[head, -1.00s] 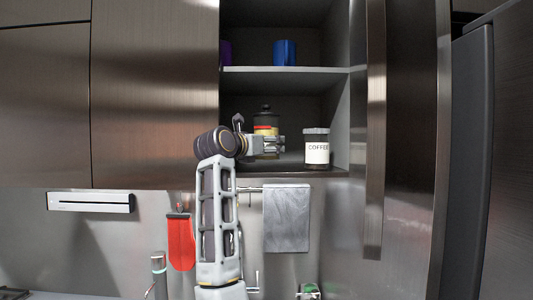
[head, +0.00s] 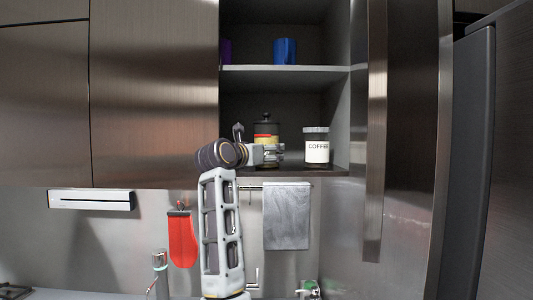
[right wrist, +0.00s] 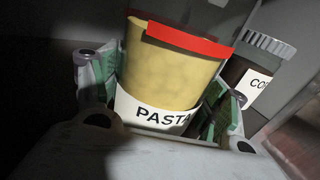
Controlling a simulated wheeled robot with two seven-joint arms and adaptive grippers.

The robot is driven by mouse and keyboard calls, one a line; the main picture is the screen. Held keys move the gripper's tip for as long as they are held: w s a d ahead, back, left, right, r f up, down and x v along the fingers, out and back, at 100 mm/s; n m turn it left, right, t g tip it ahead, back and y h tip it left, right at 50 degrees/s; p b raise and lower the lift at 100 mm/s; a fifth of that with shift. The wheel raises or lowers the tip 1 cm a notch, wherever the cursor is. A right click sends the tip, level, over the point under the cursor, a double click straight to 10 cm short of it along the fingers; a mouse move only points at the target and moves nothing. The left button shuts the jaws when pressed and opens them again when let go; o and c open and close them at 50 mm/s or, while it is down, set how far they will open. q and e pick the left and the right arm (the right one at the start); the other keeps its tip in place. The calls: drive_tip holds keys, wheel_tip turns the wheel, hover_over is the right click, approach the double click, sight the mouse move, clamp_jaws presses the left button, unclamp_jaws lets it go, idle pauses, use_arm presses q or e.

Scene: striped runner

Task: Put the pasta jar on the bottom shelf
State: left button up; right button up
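The pasta jar (head: 266,130) has a dark lid, a red band and yellowish contents. It is upright inside the open cabinet, at the bottom shelf (head: 290,172). In the right wrist view the jar (right wrist: 170,75) shows a white PASTA label, with a finger against each side. My right gripper (head: 272,153) is shut on the jar from the front and hides much of its lower part. I cannot tell whether its base touches the shelf. My left gripper is not in view.
A coffee jar (head: 316,147) stands right of the pasta jar on the bottom shelf, with a gap between. A blue cup (head: 285,51) and a purple item (head: 226,52) are on the upper shelf (head: 300,70). The open cabinet door (head: 376,130) is at the right.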

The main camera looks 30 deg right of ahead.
drive_tip(key=o, duration=0.4)
drive_tip(key=shift+o, duration=0.2)
drive_tip(key=shift+r, duration=0.15)
drive_tip(key=shift+s+a, duration=0.35)
drive_tip(key=shift+a, duration=0.3)
drive_tip(key=b+v, duration=0.2)
drive_tip(key=v, duration=0.2)
drive_tip(key=shift+v, duration=1.1)
